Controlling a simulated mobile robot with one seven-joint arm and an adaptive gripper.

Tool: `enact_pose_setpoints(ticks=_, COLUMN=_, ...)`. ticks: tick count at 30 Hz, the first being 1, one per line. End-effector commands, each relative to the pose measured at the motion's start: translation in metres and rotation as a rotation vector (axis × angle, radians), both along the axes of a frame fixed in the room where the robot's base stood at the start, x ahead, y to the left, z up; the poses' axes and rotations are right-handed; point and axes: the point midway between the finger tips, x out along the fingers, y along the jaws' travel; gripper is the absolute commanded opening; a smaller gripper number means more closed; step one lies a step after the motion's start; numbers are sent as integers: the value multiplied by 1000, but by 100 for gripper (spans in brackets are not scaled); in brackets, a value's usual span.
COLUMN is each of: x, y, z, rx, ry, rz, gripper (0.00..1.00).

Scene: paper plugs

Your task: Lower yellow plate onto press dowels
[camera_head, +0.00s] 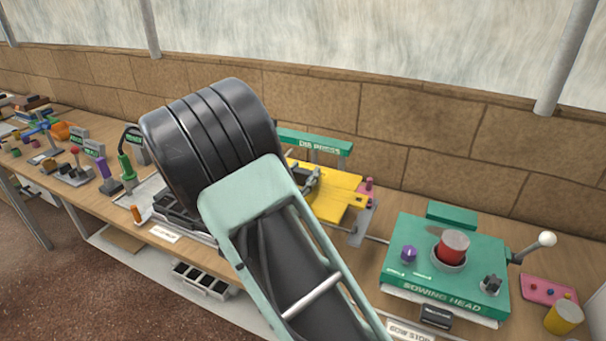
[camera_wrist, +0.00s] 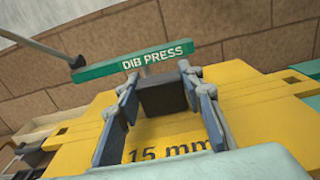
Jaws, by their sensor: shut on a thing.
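The yellow plate (camera_head: 338,205) is at the die press, below its green beam (camera_head: 313,140) marked "DIB PRESS". In the wrist view the plate (camera_wrist: 75,140) is marked "15 mm" and has stepped edges. My gripper (camera_wrist: 165,105) is shut on the plate's dark block-shaped handle (camera_wrist: 162,95), with a finger on each side. In the head view my gripper (camera_head: 312,180) is partly hidden by my arm. A grey base (camera_head: 362,228) shows at the plate's right edge. I cannot make out the dowels or tell whether the plate touches them.
A green sowing head (camera_head: 405,265) with a red cylinder (camera_head: 454,244) and a white-knobbed lever (camera_head: 547,239) stands to the right. A yellow cylinder (camera_head: 564,317) is at the far right. Several tools, including a green one (camera_head: 126,170), stand left. A brick wall (camera_head: 400,120) runs behind.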

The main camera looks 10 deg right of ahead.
Motion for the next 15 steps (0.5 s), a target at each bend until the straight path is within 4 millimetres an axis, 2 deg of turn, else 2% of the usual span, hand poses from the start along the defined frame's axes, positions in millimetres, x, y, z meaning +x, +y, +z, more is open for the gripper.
enact_pose_setpoints(ticks=15, x=0, y=0, z=-4, rx=0, ry=-1, rz=-1, gripper=2)
